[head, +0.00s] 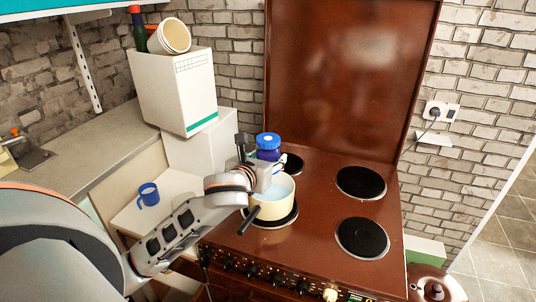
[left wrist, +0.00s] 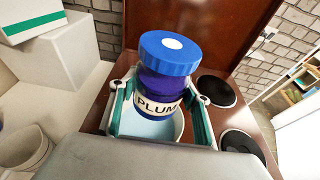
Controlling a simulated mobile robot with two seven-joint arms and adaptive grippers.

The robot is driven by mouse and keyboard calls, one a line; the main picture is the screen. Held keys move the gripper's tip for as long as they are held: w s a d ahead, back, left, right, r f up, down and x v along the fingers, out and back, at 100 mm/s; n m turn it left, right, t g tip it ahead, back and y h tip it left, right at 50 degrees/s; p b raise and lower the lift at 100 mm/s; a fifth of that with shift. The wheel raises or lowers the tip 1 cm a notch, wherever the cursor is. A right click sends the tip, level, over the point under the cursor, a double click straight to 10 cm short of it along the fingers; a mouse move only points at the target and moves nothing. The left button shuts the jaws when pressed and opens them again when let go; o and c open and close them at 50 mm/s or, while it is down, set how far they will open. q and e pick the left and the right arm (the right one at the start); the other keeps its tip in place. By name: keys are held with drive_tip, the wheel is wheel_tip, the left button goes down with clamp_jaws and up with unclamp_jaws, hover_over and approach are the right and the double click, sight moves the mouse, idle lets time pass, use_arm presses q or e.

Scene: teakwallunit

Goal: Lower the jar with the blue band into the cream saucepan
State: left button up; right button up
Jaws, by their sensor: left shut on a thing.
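The jar (head: 268,148) has a bright blue lid, dark purple contents and a pale label reading PLUM in the left wrist view (left wrist: 158,103). My left gripper (head: 263,172) is shut on the jar, one finger on each side in the left wrist view (left wrist: 162,92). The jar is upright or slightly tilted, over the cream saucepan (head: 279,208). The saucepan stands on the front left hotplate, its dark handle pointing to the front left. Its pale blue inside shows below the jar in the left wrist view (left wrist: 150,127). The gripper partly hides the jar's lower part in the head view. My right gripper is not in view.
The brown stove top (head: 318,212) has bare hotplates at the right (head: 361,183) and a tall raised lid behind (head: 345,80). A blue mug (head: 148,195) stands on the lower left surface. White boxes (head: 175,90) stand behind it. A brown pot (head: 432,285) is at the lower right.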

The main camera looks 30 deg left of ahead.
use_arm(q)
drive_tip(key=shift+w+r, duration=0.1)
drive_tip(key=shift+w, duration=0.05)
drive_tip(key=shift+w+a, duration=0.2)
drive_tip(key=shift+w, duration=0.4)
idle(0.4)
drive_tip(key=shift+s+f+b, duration=0.15)
drive_tip(key=shift+f+b, duration=1.7)
drive_tip(key=shift+f, duration=3.3)
drive_tip(key=o, duration=1.5)
drive_tip(key=shift+f, duration=0.1)
drive_tip(key=shift+o, duration=0.2)
drive_tip(key=shift+d+f, duration=0.1)
